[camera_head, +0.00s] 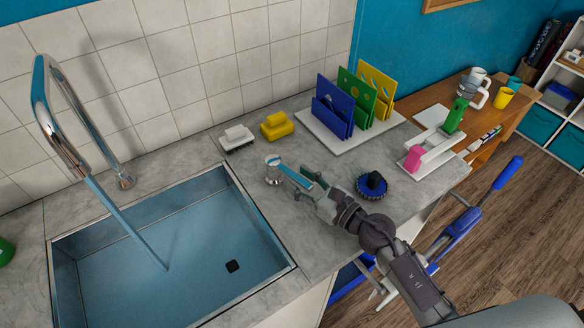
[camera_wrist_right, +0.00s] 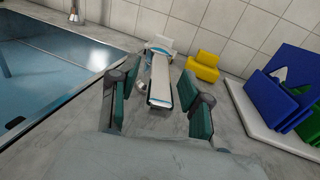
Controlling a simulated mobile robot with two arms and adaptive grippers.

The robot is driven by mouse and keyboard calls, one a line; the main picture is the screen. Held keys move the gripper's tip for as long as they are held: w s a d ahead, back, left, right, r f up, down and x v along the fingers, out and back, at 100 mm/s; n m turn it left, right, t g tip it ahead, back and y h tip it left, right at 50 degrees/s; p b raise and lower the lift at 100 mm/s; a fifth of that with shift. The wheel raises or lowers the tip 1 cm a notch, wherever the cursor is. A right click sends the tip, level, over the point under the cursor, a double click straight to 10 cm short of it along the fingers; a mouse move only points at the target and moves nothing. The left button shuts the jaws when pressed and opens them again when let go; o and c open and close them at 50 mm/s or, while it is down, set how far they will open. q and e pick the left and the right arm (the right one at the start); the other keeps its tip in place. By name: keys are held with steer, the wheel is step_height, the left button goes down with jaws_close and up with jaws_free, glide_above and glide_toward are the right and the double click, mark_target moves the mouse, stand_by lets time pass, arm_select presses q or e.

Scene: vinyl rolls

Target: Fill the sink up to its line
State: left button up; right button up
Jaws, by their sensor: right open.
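The steel sink (camera_head: 262,215) is at the lower left of the head view, with blue-tinted water (camera_head: 165,275) in it. A stream runs from the tall chrome faucet (camera_head: 62,120) into the sink. I cannot make out a fill line on the walls. The tap lever (camera_head: 292,176), a long bar on a round metal base (camera_head: 272,170), stands on the counter right of the sink. My right gripper (camera_head: 312,184) is open at the lever's free end. In the right wrist view, the lever (camera_wrist_right: 161,80) lies between the two spread fingers; contact is unclear. My left gripper is not in view.
A white rack (camera_head: 345,140) holds coloured boards. A round blue brush (camera_head: 371,185) sits beside my right wrist. A white stand (camera_head: 437,150) is farther right.

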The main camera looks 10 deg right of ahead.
mark_target(289, 173)
steer(key=shift+w+a+r, duration=0.1)
steer(key=shift+w+a, duration=0.3)
steer(key=shift+w, duration=0.1)
steer(key=shift+w+a, duration=0.2)
steer(key=shift+w, duration=0.1)
steer(key=shift+w+a, duration=0.1)
steer(key=shift+w, duration=0.1)
steer(key=shift+a, duration=0.1)
steer(key=c, duration=0.9)
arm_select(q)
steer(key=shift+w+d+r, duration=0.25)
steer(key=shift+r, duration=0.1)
arm_select(e)
jaws_close()
